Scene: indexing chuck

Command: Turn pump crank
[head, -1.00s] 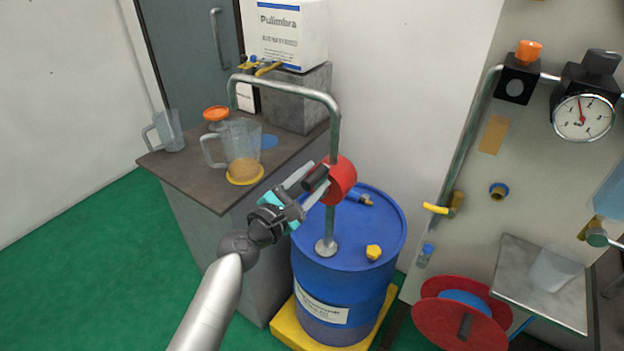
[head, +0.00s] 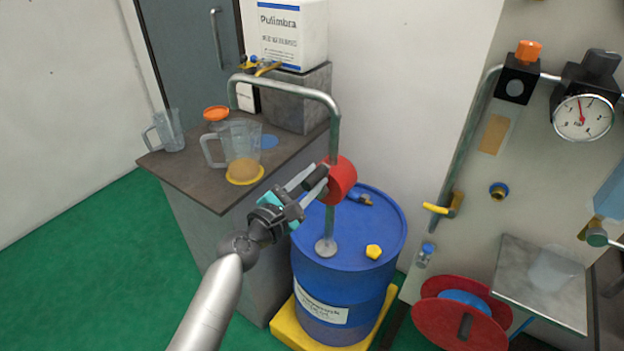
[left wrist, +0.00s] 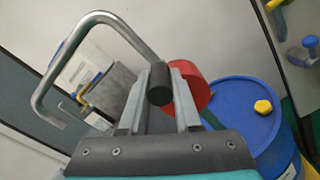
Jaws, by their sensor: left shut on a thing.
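The pump has a red round body (head: 341,178) on a grey pipe that rises from the blue drum (head: 375,230). The pipe bends over to the left above the counter. The crank's black handle (head: 316,178) sticks out on the left side of the red body. My left gripper (head: 311,183) is shut on this handle, with a finger on either side. In the left wrist view the black handle (left wrist: 160,84) lies between the fingertips, in front of the red body (left wrist: 190,84). The crank arm is hidden. My right gripper is not in view.
A clear jug (head: 240,145) with amber liquid stands on a yellow disc on the counter (head: 190,180), under the pipe's spout. Another clear jug (head: 168,131) is to its left. A red reel (head: 460,325) and a panel with a gauge (head: 582,118) stand at right.

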